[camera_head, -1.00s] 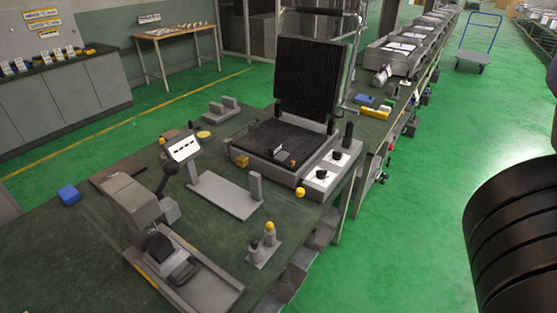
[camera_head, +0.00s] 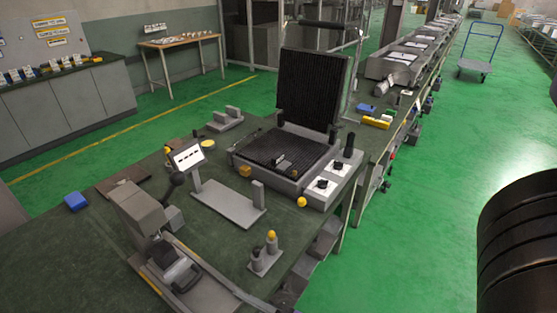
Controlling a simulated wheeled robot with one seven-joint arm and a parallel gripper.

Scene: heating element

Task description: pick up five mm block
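My gripper is not in view. I cannot tell for certain which object is the five mm block. A small dark block with a light face (camera_head: 283,162) lies on the black ribbed lower plate of the heating press (camera_head: 290,150). A blue block (camera_head: 76,201) lies alone at the left of the green bench (camera_head: 75,250). Any marking that gives a thickness is too small to read.
A grey stand with a white panel (camera_head: 187,157), a stand with yellow-topped pegs (camera_head: 266,254) and a grey clamp device (camera_head: 138,208) occupy the front of the bench. The press lid (camera_head: 308,88) stands upright.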

